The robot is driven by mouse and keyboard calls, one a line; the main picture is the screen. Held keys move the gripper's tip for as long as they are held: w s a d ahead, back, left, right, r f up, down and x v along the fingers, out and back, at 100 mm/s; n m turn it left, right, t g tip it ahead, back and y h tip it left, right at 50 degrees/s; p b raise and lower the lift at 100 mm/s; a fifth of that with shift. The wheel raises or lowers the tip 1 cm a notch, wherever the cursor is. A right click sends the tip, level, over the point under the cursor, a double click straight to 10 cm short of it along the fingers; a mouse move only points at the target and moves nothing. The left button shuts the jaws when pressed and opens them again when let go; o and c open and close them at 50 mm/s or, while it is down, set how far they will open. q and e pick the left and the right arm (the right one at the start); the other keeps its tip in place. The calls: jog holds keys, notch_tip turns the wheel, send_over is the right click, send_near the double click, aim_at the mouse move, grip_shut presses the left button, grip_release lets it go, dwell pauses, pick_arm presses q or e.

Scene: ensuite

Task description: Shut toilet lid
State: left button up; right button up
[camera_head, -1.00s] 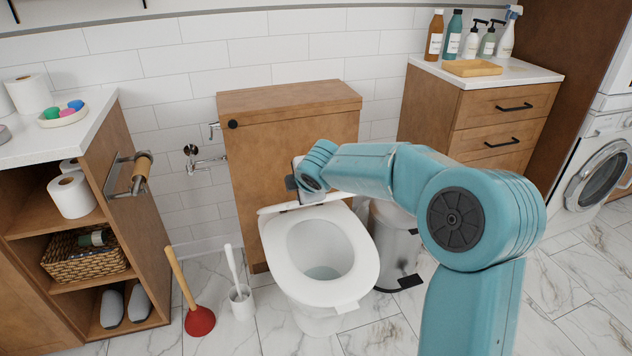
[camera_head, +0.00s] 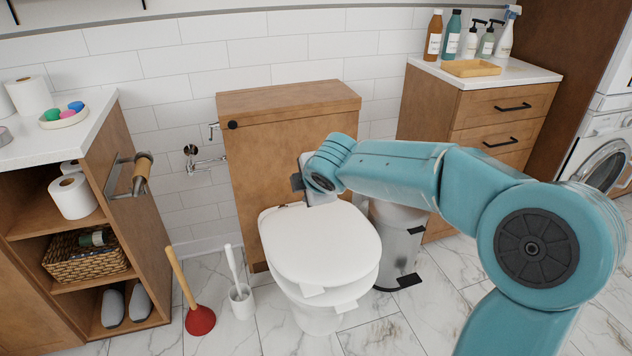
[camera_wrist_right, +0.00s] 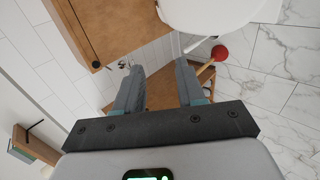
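The white toilet lid (camera_head: 318,240) lies over the bowl in the head view and hides its opening. The seat (camera_head: 352,290) shows beneath the lid's front edge; a narrow gap seems to separate them. The white toilet also shows at the top of the right wrist view (camera_wrist_right: 215,12). My right gripper (camera_wrist_right: 160,75) has its two fingers apart with nothing between them. In the head view its dark end (camera_head: 299,182) is behind the lid, near the hinge and the wooden cistern box (camera_head: 285,130), partly hidden by my arm. My left gripper is not in view.
A red plunger (camera_head: 200,320) and a toilet brush (camera_head: 240,298) stand on the floor left of the toilet. A metal bin (camera_head: 398,245) is close on its right. A wooden shelf unit (camera_head: 140,220) stands at left, a drawer cabinet (camera_head: 480,115) at right.

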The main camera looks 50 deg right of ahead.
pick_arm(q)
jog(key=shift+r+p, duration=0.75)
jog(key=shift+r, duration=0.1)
pick_arm(e)
jog(key=v, duration=0.6)
jog(key=shift+s+a, duration=0.2)
jog(key=shift+s, duration=0.25)
jog(key=shift+f, duration=0.15)
